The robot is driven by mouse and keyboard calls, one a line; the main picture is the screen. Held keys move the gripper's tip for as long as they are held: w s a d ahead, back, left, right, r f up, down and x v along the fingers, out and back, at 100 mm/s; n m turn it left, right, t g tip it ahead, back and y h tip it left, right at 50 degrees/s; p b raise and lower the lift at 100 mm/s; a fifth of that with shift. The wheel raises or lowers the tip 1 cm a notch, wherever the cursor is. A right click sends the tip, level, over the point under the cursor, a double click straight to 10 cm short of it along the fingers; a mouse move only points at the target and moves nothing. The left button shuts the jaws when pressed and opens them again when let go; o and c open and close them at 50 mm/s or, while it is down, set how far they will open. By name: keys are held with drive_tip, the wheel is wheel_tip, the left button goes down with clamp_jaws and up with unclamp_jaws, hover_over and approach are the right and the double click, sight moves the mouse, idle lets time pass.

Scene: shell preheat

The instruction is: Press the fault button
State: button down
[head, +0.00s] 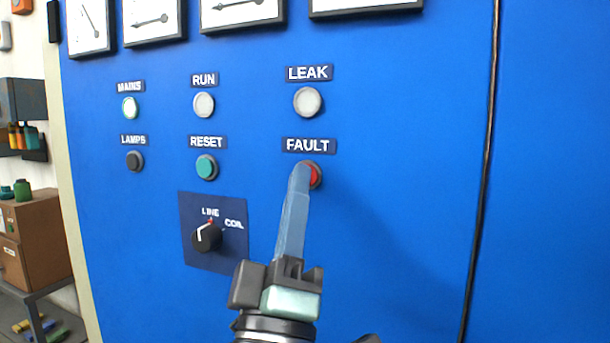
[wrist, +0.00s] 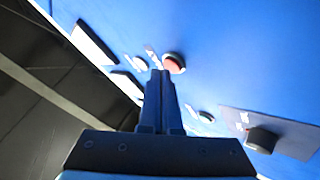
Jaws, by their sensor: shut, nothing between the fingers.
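The red fault button (head: 315,176) sits on the blue panel (head: 400,230) under the FAULT label (head: 308,146). My gripper (head: 299,170) is shut and empty, and its fingertips overlap the left part of the button in the head view. In the wrist view the red button (wrist: 174,63) shows just beyond and to the right of the shut fingertips (wrist: 161,74). I cannot tell whether the tips touch it.
The LEAK lamp (head: 308,100) is above the fault button. The green RESET button (head: 207,167) is to the left. A LINE/COIL knob (head: 207,237) stands out lower left. Gauges (head: 243,12) line the top. The panel right of the button is bare up to a dark seam (head: 484,170).

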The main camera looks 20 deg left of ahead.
drive_tip(key=shift+w, duration=0.45)
idle(0.4)
drive_tip(key=shift+s, duration=0.85)
drive_tip(key=shift+s+a, duration=0.1)
drive_tip(key=shift+s, duration=2.45)
